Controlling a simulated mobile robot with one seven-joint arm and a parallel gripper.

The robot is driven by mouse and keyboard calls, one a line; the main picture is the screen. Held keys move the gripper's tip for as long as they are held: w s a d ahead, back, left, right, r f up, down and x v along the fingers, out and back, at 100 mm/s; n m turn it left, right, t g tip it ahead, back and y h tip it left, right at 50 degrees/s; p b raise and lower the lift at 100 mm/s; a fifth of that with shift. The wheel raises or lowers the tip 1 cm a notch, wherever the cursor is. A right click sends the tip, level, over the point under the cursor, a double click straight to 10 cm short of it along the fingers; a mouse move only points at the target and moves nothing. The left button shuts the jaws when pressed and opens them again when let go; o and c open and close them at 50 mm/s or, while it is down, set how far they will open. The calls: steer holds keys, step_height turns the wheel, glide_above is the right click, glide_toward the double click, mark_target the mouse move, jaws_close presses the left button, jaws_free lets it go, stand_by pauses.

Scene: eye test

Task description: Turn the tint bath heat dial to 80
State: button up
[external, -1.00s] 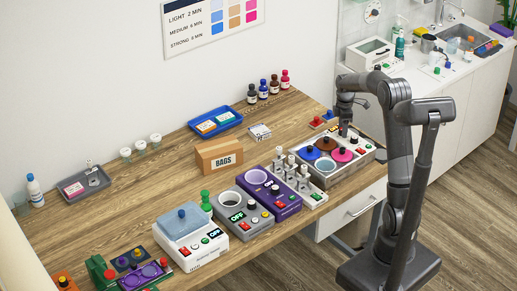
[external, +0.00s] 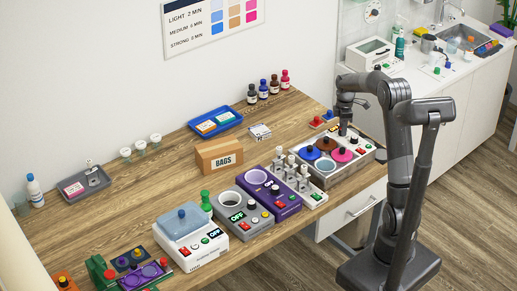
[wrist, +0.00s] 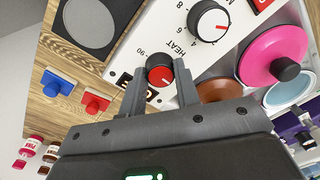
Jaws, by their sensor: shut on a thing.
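The tint bath (external: 322,184) stands at the right end of the bench in the external view, a pale box with several coloured lids. In the wrist view its white panel (wrist: 172,22) carries the word HEAT and a 90. The heat dial (wrist: 160,76), black with a red face and a pale pointer line, sits between my fingertips. My gripper (wrist: 160,88) is shut on it; it also shows over the bath's far right part in the external view (external: 345,126). The pointer's reading cannot be told.
A second black dial (wrist: 208,20) with a numbered scale is close by. A pink lid (wrist: 272,50) and a brown lid (wrist: 220,90) lie to the right. Red (wrist: 97,102) and blue (wrist: 58,82) blocks are at the left. The bench's middle (external: 145,187) is clear.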

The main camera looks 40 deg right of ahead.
steer(key=shift+m, duration=0.3)
steer(key=m, duration=0.4)
steer(key=shift+m, duration=0.4)
steer(key=m, duration=1.2)
steer(key=shift+t, duration=0.3)
steer(key=m, duration=0.5)
steer(key=shift+m, duration=0.3)
steer(key=o, duration=1)
steer(key=shift+s, duration=0.1)
